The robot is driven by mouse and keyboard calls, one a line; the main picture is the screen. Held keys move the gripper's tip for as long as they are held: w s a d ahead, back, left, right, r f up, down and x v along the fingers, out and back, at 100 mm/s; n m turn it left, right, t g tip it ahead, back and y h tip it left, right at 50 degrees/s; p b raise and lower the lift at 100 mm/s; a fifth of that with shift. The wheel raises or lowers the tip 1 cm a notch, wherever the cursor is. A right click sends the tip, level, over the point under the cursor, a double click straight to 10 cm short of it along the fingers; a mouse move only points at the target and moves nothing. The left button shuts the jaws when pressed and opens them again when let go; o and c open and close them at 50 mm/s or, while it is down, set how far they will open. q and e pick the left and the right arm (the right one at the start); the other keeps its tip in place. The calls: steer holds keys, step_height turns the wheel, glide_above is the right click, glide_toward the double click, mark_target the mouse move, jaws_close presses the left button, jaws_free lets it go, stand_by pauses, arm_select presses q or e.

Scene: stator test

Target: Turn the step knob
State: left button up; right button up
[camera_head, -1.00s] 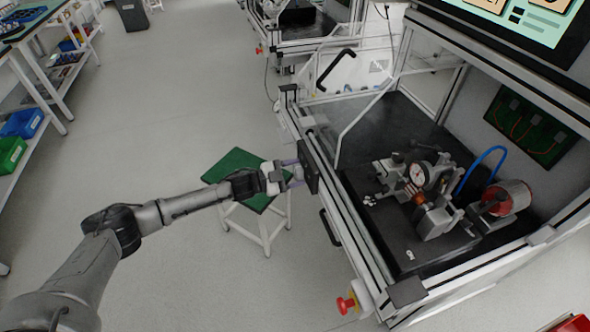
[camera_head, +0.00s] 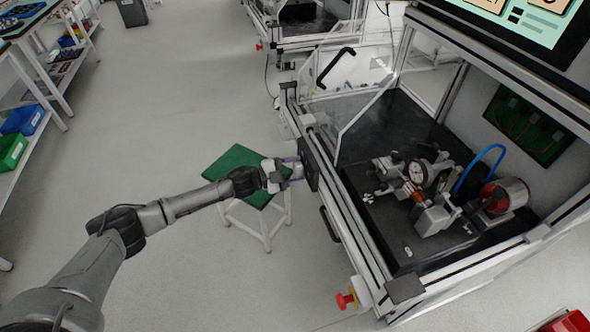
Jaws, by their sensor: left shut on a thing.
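The step knob itself is hidden or too small to make out. A dark control panel (camera_head: 311,160) is fixed on the front left frame of the test bench (camera_head: 368,228). My left gripper (camera_head: 299,170) is up against this panel, with its fingers pointing right at the panel's face. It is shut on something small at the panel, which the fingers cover. My right gripper does not show.
A stool with a green top (camera_head: 236,165) stands below my left arm. A red emergency button (camera_head: 345,300) sticks out low on the bench front. A clear guard stands above. Open floor lies left.

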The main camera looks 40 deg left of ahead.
arm_select(q)
steer(key=o, duration=0.9)
steer(key=shift+p+v, duration=1.4)
steer(key=shift+v, duration=5.45)
